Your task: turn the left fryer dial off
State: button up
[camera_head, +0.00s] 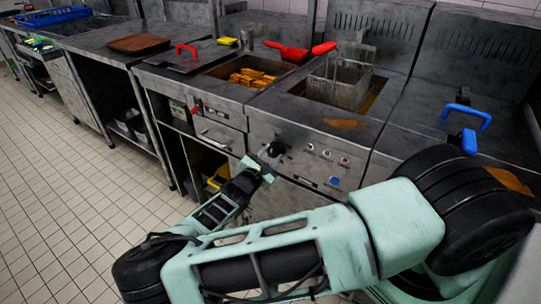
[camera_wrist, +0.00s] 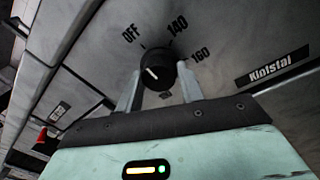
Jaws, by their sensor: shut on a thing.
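The black fryer dial (camera_head: 277,149) is on the front panel below the basket fryer. In the wrist view the dial (camera_wrist: 160,66) sits between my two fingers, with a short white pointer line on its face. The labels OFF, 140 and 160 are printed on the panel above it. The pointer line lies on the left part of the face; I cannot tell its exact setting. My gripper (camera_wrist: 158,88) is shut on the dial, one finger on each side. In the head view my gripper (camera_head: 262,168) is at the panel, just below the dial.
A wire basket (camera_head: 341,85) stands in the fryer well. Small buttons (camera_head: 328,155) and a blue knob (camera_head: 335,181) are right of the dial. A drawer handle (camera_head: 214,141) and a red handle (camera_head: 196,107) are on the left. The tiled floor (camera_head: 80,215) is clear.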

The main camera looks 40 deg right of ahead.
jog(key=shift+d+r, duration=0.1)
jog(key=o, duration=1)
jog(key=shift+f+b+v, duration=0.2)
jog(key=shift+b+v, duration=0.95)
jog(key=shift+v, duration=7.55)
